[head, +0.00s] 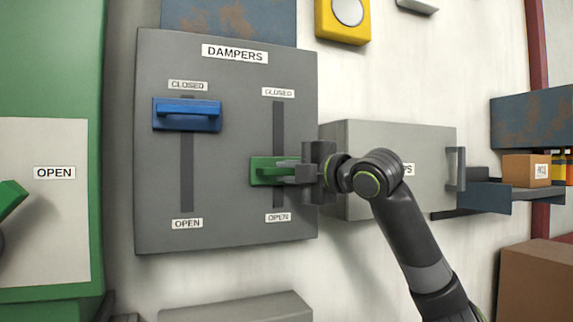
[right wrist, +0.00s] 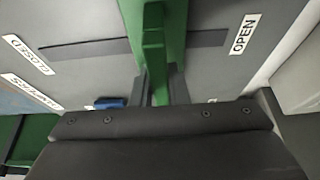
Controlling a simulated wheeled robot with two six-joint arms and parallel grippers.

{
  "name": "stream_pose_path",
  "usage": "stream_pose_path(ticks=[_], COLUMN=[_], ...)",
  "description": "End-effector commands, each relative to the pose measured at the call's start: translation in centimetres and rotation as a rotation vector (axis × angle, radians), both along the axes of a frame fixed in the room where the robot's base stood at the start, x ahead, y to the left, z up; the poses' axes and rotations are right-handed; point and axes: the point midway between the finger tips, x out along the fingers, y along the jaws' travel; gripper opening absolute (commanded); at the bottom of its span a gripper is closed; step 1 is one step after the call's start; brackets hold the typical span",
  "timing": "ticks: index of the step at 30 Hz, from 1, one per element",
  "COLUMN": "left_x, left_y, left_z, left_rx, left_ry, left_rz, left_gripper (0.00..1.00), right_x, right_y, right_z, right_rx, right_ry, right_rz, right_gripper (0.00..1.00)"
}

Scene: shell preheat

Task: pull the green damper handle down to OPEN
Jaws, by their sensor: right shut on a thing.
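The green damper handle (head: 268,169) sits in the right slot of the grey DAMPERS panel (head: 227,220), in the lower part of the slot, a little above the OPEN label (head: 278,217). My right gripper (head: 292,173) reaches it from the right and is shut on it. In the right wrist view the green handle (right wrist: 153,45) runs between the two fingers (right wrist: 158,88). Slot shows on both sides of the handle there, with the OPEN label on the right. My left gripper is not in view.
The blue damper handle (head: 187,115) is near the top of the left slot, below its CLOSED label. A grey cabinet (head: 350,200) stands right of the panel, behind my right arm. A shelf with a small box (head: 525,170) is further right. A green structure (head: 90,270) stands at left.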

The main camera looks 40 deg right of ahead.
Motion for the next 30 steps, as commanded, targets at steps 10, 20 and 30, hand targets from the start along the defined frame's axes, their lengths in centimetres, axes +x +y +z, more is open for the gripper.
stream_pose_path(ticks=[10, 20, 30], left_x=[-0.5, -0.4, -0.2], left_y=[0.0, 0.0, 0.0], left_z=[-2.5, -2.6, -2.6], left_rx=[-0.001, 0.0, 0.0], left_ry=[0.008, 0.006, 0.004], left_rz=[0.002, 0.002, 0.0], left_gripper=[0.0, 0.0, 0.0], right_x=[0.0, 0.1, 0.1], right_y=[0.0, 0.1, 0.1], right_z=[-4.3, -4.8, -4.7], right_rx=[0.0, 0.001, 0.001], right_ry=[0.002, 0.01, 0.007], right_rz=[0.001, 0.003, 0.003], right_gripper=[0.0, 0.0, 0.36])
